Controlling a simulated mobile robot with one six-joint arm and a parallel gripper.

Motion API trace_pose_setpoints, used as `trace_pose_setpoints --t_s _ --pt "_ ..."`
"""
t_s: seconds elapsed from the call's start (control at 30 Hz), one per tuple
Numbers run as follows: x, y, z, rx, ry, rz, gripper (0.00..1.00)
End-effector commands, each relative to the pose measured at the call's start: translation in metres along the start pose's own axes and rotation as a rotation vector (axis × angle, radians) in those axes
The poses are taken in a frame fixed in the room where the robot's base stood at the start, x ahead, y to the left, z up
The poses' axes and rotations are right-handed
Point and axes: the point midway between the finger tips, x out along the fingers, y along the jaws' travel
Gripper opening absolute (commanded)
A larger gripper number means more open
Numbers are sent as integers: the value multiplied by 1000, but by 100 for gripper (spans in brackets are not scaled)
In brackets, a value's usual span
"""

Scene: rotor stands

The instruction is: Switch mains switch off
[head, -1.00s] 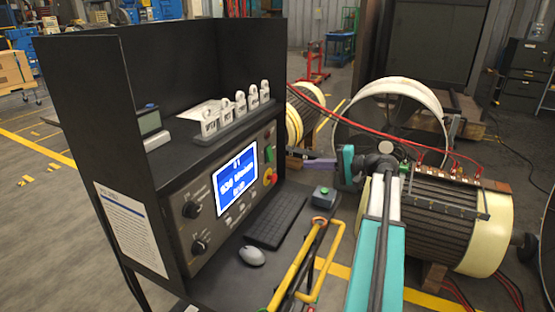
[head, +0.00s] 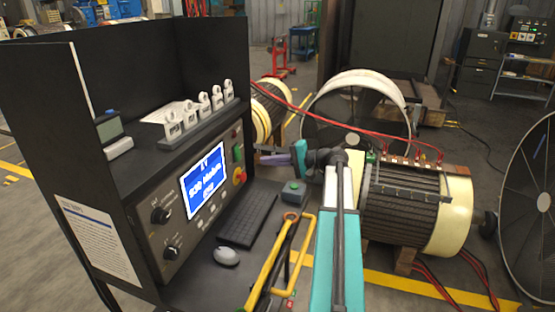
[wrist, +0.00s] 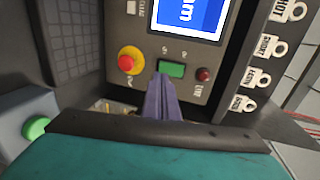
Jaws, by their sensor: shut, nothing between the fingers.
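The control panel (head: 165,243) of the black desk carries a green rocker-like switch (wrist: 172,69), which looks like the mains switch, though its label is too small to read. It also shows in the head view (head: 238,154). Beside it sit a red knob on a yellow ring (wrist: 127,62) and a small dark red lamp or button (wrist: 204,75). My gripper (wrist: 163,80) is shut and empty, its purple fingers pointing at the panel and overlapping the green switch's lower left edge. In the head view my gripper (head: 262,151) appears just right of the panel; contact cannot be told.
A lit blue screen (head: 205,186) is set in the panel. A keyboard (head: 247,217), mouse (head: 226,256) and box with a green button (head: 293,192) lie on the desk. Tagged padlocks (head: 203,109) stand on the shelf above. A motor (head: 405,205) with red cables stands to the right.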

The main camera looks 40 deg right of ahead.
Motion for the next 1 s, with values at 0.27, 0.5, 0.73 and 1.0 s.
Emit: trace_pose_setpoints --t_s 0.27,0.5,0.73,1.0 --pt "41 -2 0 0 -2 0 0" --pt "72 -1 -1 1 -1 1 0" --pt "88 0 -1 -1 1 0 0" --pt "90 1 -1 0 2 0 0"
